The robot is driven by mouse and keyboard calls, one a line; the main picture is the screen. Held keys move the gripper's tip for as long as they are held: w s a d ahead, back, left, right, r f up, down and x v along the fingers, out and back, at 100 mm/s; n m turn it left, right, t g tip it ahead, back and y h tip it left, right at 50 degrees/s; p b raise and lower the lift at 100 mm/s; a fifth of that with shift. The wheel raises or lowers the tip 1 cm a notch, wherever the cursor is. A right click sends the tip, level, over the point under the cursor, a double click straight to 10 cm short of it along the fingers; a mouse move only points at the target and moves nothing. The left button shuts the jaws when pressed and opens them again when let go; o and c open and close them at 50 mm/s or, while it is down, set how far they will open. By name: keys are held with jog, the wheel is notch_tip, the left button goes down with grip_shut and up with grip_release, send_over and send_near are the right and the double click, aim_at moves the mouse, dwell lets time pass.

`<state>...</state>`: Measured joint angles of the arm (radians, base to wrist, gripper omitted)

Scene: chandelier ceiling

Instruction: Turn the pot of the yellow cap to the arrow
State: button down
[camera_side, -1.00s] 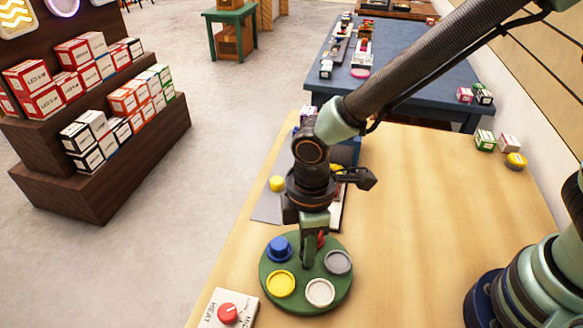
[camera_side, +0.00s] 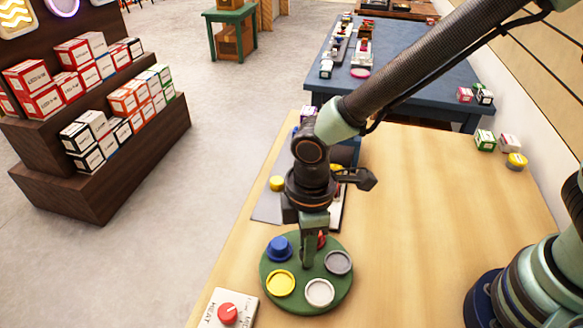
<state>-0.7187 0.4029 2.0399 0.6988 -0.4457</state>
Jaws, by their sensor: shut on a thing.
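A round green turntable (camera_side: 302,302) lies on the wooden table. It carries a yellow-rimmed pot (camera_side: 281,283) at its front left, a white pot (camera_side: 320,292) at its front right, a grey pot (camera_side: 338,262) at its right and a blue-capped one (camera_side: 279,249) at its back left. Something red (camera_side: 322,240) shows partly behind my gripper. My gripper (camera_side: 306,264) points down at the turntable's middle and is shut there; its fingers hide what they grip. A yellow cap (camera_side: 277,183) sits on a grey mat behind the turntable. I cannot make out an arrow.
A white box with a red knob (camera_side: 227,313) stands close at the front left. Another yellow piece (camera_side: 516,160) and small boxes (camera_side: 485,140) are at the back right. The table's right half is mostly clear. A blue table (camera_side: 420,80) stands beyond.

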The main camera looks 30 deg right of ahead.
jog(key=shift+r+m, duration=0.1)
jog(key=shift+m, duration=14.3)
jog(key=c, duration=0.6)
grip_release()
